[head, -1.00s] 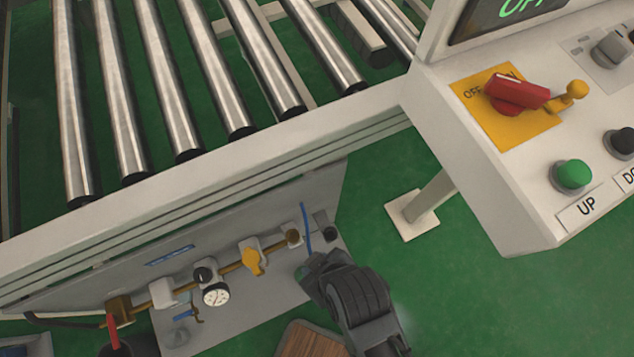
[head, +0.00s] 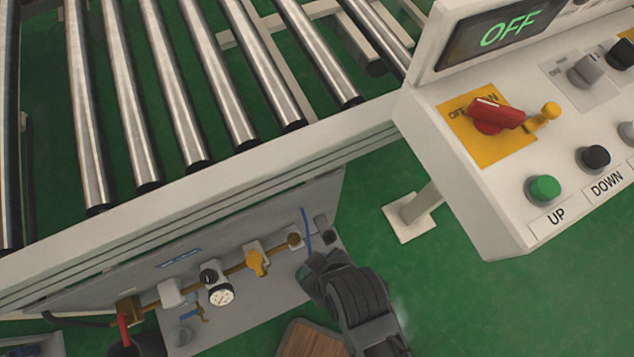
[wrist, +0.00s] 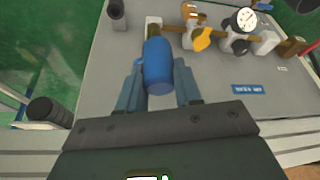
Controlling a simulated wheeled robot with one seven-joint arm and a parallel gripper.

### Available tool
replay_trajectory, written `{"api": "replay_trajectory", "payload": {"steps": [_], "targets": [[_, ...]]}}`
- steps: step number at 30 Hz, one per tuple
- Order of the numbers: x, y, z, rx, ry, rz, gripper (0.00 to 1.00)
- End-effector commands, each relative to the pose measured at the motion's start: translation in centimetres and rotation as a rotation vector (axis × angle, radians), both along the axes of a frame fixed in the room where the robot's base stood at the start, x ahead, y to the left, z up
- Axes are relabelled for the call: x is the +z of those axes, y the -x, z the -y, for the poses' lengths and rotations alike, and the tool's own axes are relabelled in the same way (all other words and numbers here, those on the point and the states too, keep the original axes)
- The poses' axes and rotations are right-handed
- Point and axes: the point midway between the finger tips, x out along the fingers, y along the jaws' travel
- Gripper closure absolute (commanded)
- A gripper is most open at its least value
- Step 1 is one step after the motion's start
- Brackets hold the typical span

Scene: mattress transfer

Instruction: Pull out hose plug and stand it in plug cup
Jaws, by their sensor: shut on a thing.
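The blue hose plug (wrist: 157,65) lies between the two blue-grey fingers of my gripper (wrist: 160,92) in the wrist view. My gripper is shut on it. The plug's far end overlaps the brass fitting (wrist: 152,29) at the end of the pipe; I cannot tell whether it is still seated there. In the head view my gripper (head: 310,264) is beside the panel's right end, and a thin blue strip (head: 306,230) rises near it. A small dark cup (wrist: 117,14), likely the plug cup, stands on the panel, left of the fitting in the wrist view.
The grey panel (head: 240,318) carries a brass pipe with a yellow valve handle (head: 256,263) and a gauge (head: 221,295). The roller conveyor frame (head: 200,197) runs above it. A control box (head: 480,190) stands at right. Green floor lies open between them.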

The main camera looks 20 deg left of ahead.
Motion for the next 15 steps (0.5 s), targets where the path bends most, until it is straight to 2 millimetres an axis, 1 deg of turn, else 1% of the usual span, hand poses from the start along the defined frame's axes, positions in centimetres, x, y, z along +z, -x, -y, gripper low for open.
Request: {"api": "replay_trajectory", "payload": {"steps": [1,15], "targets": [[0.5,0.0,0.0,0.0,-0.001,0.0,0.99],[2.5,0.0,0.0,0.0,-0.001,0.0,0.99]]}}
